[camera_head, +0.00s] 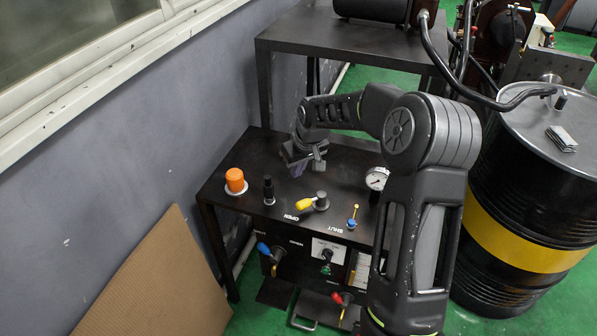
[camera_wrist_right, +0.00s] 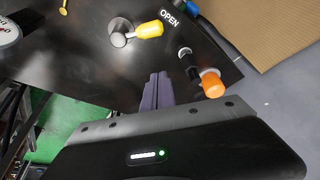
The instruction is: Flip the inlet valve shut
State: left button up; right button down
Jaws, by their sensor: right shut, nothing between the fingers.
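A valve with a yellow handle (camera_head: 306,204) and a grey round hub is on the black bench top (camera_head: 235,155). Its handle points left, towards the OPEN label (camera_head: 291,217); a SHUT label (camera_head: 331,229) is to the right. I take it for the inlet valve, but no name is readable. The handle also shows in the right wrist view (camera_wrist_right: 149,30), beside OPEN. My right gripper (camera_head: 298,168) is behind the valve, shut and empty, apart from the handle. Its purple-grey fingers show together in the right wrist view (camera_wrist_right: 157,88). My left gripper is not in view.
An orange knob (camera_head: 235,180) and a black knob (camera_head: 268,188) stand left of the valve. A small blue valve (camera_head: 352,223) and a gauge (camera_head: 377,178) stand right. Blue (camera_head: 264,249) and red (camera_head: 338,298) handles are on the bench front. A barrel (camera_head: 530,190) stands at right.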

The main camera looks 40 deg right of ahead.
aim_at(310, 203)
jog(key=p+x, duration=0.1)
jog(key=x, duration=0.7)
jog(key=shift+p, duration=0.35)
jog(key=s, duration=0.1)
jog(key=s+p, duration=0.1)
jog(key=s, duration=0.1)
jog(key=shift+s+a+f, duration=0.15)
jog(key=shift+f, duration=0.15)
jog(key=shift+s, duration=0.2)
jog(key=shift+f, duration=0.2)
